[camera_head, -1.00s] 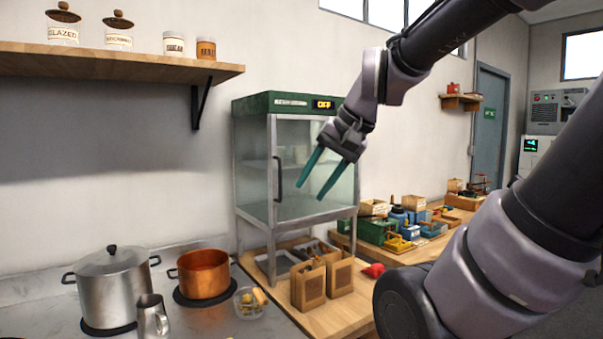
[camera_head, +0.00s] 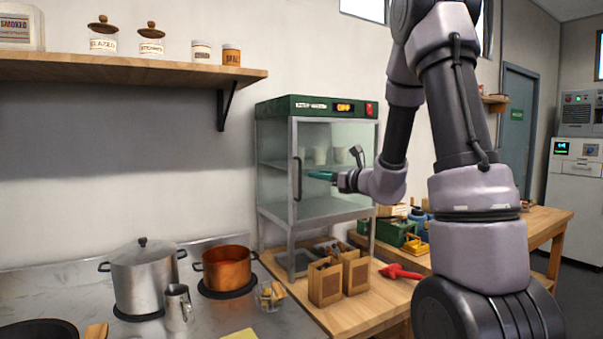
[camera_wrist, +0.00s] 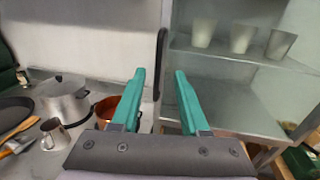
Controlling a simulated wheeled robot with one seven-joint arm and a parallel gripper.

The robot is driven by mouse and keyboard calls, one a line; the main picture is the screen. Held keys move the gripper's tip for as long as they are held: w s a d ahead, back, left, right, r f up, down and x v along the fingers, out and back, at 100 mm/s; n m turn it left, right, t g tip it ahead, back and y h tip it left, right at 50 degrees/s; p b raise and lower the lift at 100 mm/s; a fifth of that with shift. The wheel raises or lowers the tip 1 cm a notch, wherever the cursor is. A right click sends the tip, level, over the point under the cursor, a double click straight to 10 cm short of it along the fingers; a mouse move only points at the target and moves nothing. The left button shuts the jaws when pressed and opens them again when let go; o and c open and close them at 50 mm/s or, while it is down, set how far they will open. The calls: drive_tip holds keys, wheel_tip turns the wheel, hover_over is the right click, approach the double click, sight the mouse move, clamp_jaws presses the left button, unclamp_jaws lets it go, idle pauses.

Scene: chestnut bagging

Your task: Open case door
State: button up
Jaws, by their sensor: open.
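The glass display case (camera_head: 275,158) with a green top stands on the wooden counter, its sign lit. Its glass door is closed, with a dark vertical handle (camera_head: 296,179) on the door's left side. The handle also shows in the wrist view (camera_wrist: 160,62), beyond my fingertips and roughly between them. My gripper (camera_head: 322,176) is in front of the door, to the right of the handle, with its teal fingers pointing left. In the wrist view the two fingers (camera_wrist: 160,77) are apart with nothing between them. Paper cups (camera_wrist: 242,38) stand on the inner shelf.
A steel pot (camera_head: 143,275), copper pot (camera_head: 224,267) and metal jug (camera_head: 178,307) are at left. A wall shelf (camera_head: 130,70) hangs above.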

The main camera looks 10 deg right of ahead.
drive_tip(key=x, duration=1)
clamp_jaws()
idle(1.2)
